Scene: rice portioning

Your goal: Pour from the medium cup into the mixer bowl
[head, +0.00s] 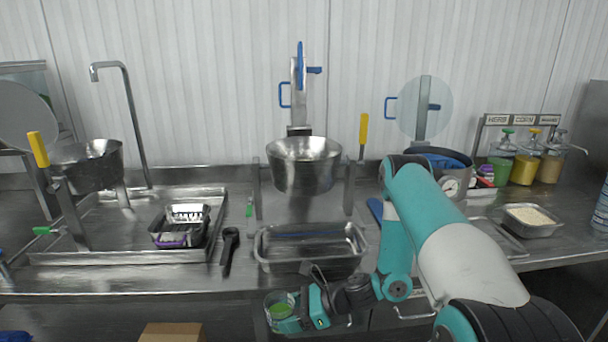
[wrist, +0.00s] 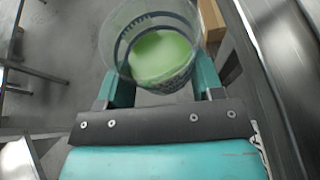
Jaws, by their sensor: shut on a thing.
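My gripper (head: 293,318) is shut on a clear cup (head: 278,304), taken as the medium cup, with green contents low inside. The cup also shows in the wrist view (wrist: 152,25), its open mouth towards the camera, between my fingers (wrist: 160,90). In the head view it is low, in front of the counter's front edge. The steel mixer bowl (head: 304,172) hangs at the middle of the counter, further back and higher than my gripper. Its inside is mostly hidden from the head camera.
A steel tray (head: 312,262) lies between the cup and the bowl. A second steel bowl (head: 88,165) is at the left, near a black tray (head: 180,226). A pot (head: 440,160), a rice tray (head: 530,219) and sauce bottles (head: 525,165) stand right. A cardboard box (head: 172,332) is below.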

